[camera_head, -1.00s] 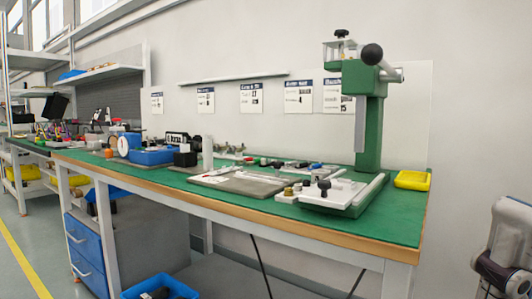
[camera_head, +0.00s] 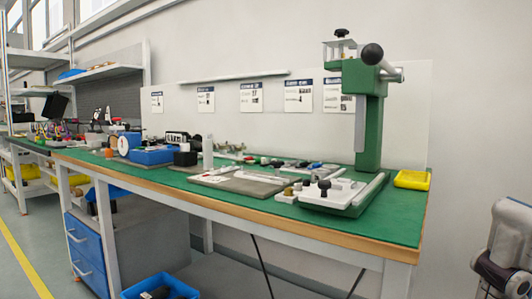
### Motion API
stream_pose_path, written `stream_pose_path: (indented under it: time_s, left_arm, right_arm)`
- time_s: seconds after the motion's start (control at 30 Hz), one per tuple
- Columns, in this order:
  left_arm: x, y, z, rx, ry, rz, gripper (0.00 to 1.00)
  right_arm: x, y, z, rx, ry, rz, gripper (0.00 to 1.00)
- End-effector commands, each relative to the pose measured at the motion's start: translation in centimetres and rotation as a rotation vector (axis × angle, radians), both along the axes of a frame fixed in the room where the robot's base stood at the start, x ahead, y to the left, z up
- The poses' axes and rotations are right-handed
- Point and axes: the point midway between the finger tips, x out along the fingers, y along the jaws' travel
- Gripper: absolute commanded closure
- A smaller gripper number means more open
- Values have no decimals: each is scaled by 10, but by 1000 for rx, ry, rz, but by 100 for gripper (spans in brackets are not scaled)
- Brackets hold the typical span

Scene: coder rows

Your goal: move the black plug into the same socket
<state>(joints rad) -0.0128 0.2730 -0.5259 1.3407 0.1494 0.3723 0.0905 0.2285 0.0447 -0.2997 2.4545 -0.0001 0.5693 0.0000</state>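Small black knob-like pieces stand on a white fixture (camera_head: 318,197) at the right part of the green bench. The clearest one is a black piece (camera_head: 324,187) near the fixture's front. I cannot tell from this distance whether it is the black plug, and I cannot make out a socket. Neither gripper shows. Only a grey arm part of mine (camera_head: 508,246) shows at the lower right edge, well apart from the bench.
The green bench top (camera_head: 400,222) has a wooden front edge. A green press (camera_head: 370,130) rises behind the fixture. A yellow tray (camera_head: 412,181) lies at the right end, a grey plate (camera_head: 238,184) mid-bench. A blue bin (camera_head: 160,287) stands below.

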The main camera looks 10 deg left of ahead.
Motion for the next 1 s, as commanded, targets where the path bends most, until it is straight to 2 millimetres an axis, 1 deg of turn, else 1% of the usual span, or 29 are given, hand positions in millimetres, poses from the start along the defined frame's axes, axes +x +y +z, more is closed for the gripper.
stream_pose_path:
  time_s: [0.33,0.77,0.8,0.93,0.97,1.0]
  left_arm:
    - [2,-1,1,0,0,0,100]
    - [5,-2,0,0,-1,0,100]
    - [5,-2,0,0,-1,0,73]
    - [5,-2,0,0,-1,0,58]
    - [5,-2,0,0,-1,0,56]
    - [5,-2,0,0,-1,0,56]
  right_arm:
    - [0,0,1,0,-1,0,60]
    - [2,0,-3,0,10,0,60]
    - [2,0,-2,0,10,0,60]
    - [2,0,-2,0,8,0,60]
    - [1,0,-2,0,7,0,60]
    - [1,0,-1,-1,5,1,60]
